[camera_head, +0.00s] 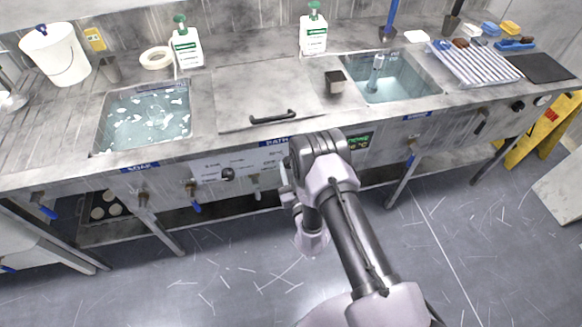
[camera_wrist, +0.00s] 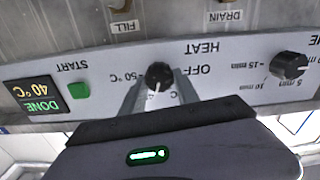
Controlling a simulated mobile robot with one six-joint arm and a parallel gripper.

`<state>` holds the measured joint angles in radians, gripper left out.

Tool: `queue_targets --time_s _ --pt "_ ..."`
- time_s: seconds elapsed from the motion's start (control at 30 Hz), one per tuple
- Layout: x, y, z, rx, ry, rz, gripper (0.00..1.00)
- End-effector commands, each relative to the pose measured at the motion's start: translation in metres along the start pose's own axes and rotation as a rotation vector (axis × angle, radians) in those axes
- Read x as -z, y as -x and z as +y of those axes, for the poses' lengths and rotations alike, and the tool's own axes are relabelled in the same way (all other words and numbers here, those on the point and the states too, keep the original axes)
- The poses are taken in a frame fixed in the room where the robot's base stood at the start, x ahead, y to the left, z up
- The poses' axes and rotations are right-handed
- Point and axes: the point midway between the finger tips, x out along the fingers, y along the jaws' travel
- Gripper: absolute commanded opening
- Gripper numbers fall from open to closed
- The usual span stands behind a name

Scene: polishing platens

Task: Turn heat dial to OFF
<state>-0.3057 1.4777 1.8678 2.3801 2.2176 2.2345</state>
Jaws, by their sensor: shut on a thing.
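The heat dial (camera_wrist: 158,77) is a small black knob with a white mark on the grey panel, seen upside down in the wrist view. The fingers of my gripper (camera_wrist: 158,92) are on either side of it, shut on it. The white mark points to the bottom of the picture, away from the OFF label (camera_wrist: 197,70) at the dial's upper right. A 50 °C label (camera_wrist: 128,77) is left of the dial. Part of the scale is hidden behind my gripper. In the head view my arm hides the heat dial.
A timer dial (camera_wrist: 288,65) is to the right, and a green START button (camera_wrist: 79,90) and a display (camera_wrist: 35,97) reading DONE 40 °C are to the left. In the head view, water-filled basins (camera_head: 188,108) are set in the bench.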

Motion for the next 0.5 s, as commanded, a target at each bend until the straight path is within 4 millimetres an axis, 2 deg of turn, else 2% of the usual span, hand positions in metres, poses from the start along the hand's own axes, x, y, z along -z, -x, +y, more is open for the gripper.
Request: queue_targets --time_s 0.5 --pt "0.0001 -0.0007 -0.002 0.0 0.485 0.002 0.0"
